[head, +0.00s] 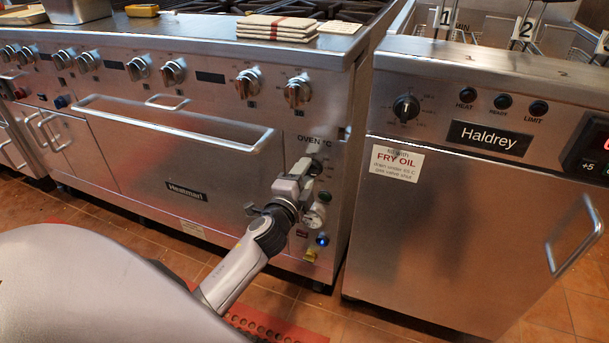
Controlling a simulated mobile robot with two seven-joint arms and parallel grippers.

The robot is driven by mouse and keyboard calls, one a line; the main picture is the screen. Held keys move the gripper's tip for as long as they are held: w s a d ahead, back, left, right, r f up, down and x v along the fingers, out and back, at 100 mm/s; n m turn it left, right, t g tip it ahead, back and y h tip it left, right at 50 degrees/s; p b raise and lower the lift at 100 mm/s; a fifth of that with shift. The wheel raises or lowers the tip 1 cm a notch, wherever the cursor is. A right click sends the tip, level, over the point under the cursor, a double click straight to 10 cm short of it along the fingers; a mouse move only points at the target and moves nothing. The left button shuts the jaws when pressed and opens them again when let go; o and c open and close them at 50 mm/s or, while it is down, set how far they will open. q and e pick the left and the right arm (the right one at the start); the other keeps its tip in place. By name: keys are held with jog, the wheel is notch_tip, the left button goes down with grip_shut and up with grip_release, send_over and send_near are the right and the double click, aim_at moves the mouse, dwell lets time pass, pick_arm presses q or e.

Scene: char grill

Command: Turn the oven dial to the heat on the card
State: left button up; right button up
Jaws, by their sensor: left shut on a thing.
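My left gripper (307,168) reaches the right end of the oven front and is shut on the oven dial, just below the "OVEN °C" marking (317,139). The gripper hides most of the dial and much of its scale, so I cannot read its setting. A small cream card (340,27) lies on the range's top ledge, above the dial; its writing is too small to read. My right gripper is not in view.
The oven door handle (172,124) sticks out left of my gripper. Burner knobs (297,91) line the panel above. A gauge (314,216) and a blue light (322,240) sit below. The Haldrey fryer (450,220) stands close on the right. Folded cloths (277,27) lie on the ledge.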

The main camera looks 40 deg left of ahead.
pick_arm(q)
jog(key=o, duration=1)
jog(key=shift+s, duration=0.1)
jog(key=shift+p+v, duration=0.4)
jog(key=shift+v, duration=3.1)
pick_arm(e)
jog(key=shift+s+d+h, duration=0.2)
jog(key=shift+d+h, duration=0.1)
